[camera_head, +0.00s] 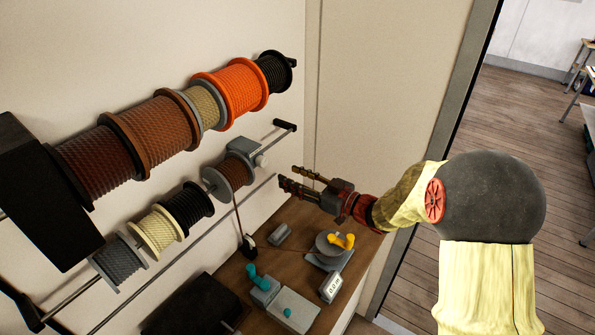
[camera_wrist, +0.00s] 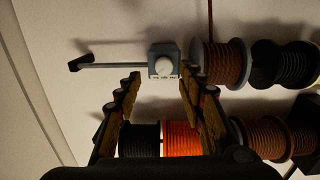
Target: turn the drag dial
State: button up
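The drag dial is a pale round knob (camera_head: 261,160) on a small grey box (camera_head: 240,147) at the end of a brown spool on the lower rod. In the wrist view the dial (camera_wrist: 164,67) shows face-on, between and just beyond my fingertips. My gripper (camera_head: 287,176) is open and empty, its two dark fingers pointing at the wall rack, to the right of the dial and apart from it. In the wrist view both fingers of my gripper (camera_wrist: 161,75) frame the grey box (camera_wrist: 165,52). Nothing hides the dial's face there.
An upper row of spools, with an orange one (camera_head: 231,92), hangs above. A lower rod runs past the dial to a black end bracket (camera_head: 285,125). Below is a wooden bench (camera_head: 290,240) with a turntable-like device (camera_head: 327,257) and a teal-handled grey device (camera_head: 285,306).

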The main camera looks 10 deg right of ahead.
aim_at(265, 163)
jog(key=shift+w+a+r+y, duration=0.15)
jog(key=shift+a+r+y, duration=0.15)
jog(key=shift+a+r, duration=0.2)
jog(key=x, duration=0.8)
jog(key=shift+a, duration=0.15)
jog(key=c, duration=0.6)
jog(key=n, duration=0.8)
jog(key=o, duration=0.6)
jog(key=shift+n, duration=0.3)
jog(key=shift+o, duration=1.2)
